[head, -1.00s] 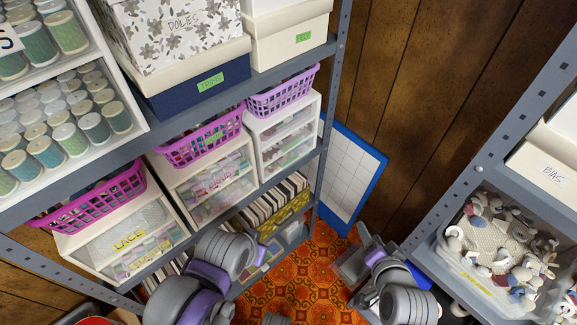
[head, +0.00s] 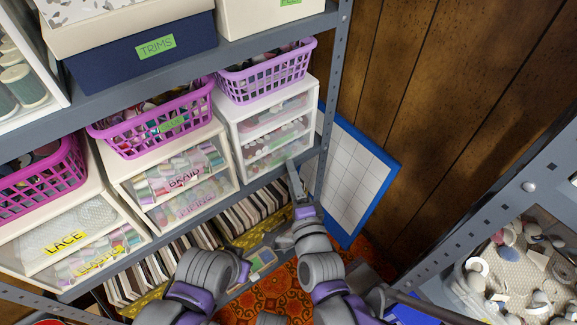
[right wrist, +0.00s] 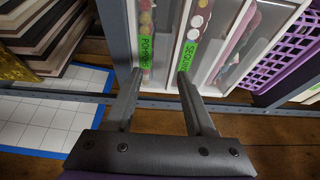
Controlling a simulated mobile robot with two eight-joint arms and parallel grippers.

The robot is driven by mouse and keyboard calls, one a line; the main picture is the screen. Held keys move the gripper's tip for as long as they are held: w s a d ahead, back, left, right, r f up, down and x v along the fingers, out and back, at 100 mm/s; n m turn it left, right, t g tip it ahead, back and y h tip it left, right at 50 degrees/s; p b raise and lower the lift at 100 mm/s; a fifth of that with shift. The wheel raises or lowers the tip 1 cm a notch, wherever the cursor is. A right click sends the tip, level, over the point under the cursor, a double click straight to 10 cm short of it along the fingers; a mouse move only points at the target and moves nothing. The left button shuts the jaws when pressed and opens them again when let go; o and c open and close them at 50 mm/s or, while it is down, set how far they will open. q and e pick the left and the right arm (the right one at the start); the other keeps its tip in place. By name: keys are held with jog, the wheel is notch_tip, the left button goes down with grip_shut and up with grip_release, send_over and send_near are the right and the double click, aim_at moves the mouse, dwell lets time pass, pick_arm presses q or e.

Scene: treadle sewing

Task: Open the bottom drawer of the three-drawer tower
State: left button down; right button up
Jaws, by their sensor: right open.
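The white three-drawer tower (head: 234,150) stands on the shelf at the right end, under a lilac basket. Its drawers have clear fronts and look closed. The bottom drawer (head: 272,163) also shows in the right wrist view (right wrist: 150,35), where the tower appears turned sideways and this drawer is leftmost. Its green label is partly hidden by a finger. My right gripper (head: 299,182) is open and empty at the tower's lower front. In the right wrist view its fingertips (right wrist: 160,78) are on either side of the bottom drawer's label end; contact cannot be told.
A blue-framed grid board (head: 358,185) leans right of the tower. A grey shelf post (head: 335,80) stands close by the gripper. A two-drawer unit (head: 180,180) is left of the tower. Below are upright fabric bolts (head: 200,238). A second shelf rack (head: 470,230) stands at right.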

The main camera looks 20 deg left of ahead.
jog(key=x, duration=0.3)
jog(key=shift+w, duration=0.15)
grip_shut()
jog(key=shift+f, duration=0.1)
dwell(1.3)
